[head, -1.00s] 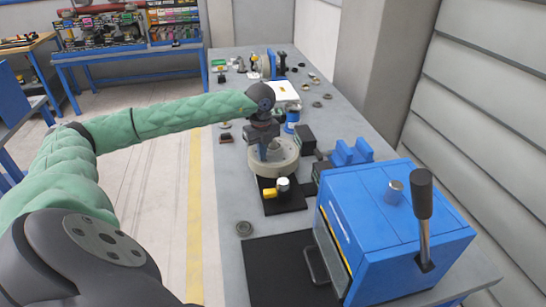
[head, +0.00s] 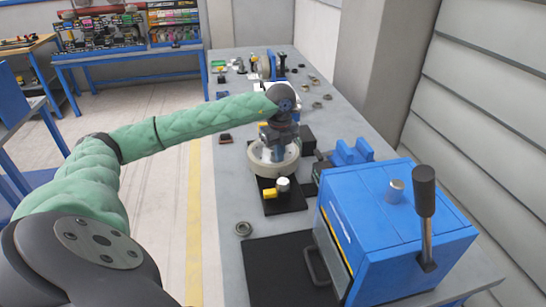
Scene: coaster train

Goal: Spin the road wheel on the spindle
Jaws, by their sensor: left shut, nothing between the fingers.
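The road wheel (head: 262,166) is a pale grey-beige ring lying flat on its spindle stand. The stand has a black base plate (head: 292,201) with a yellow block and a white knob at its front. My left gripper (head: 274,152) points down at the wheel from above, at the far right part of its opening. Its fingers are shut with nothing between them. The wrist hides the spindle top and part of the wheel's back rim, so I cannot tell whether the fingers touch the wheel. My right gripper is out of the view.
A blue box machine (head: 385,225) with a black-handled lever (head: 424,210) stands at the right front. A black mat (head: 270,270) lies beside it. Blue V-shaped blocks (head: 352,152) stand right of the wheel. A small ring (head: 243,228) lies near the bench's left edge.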

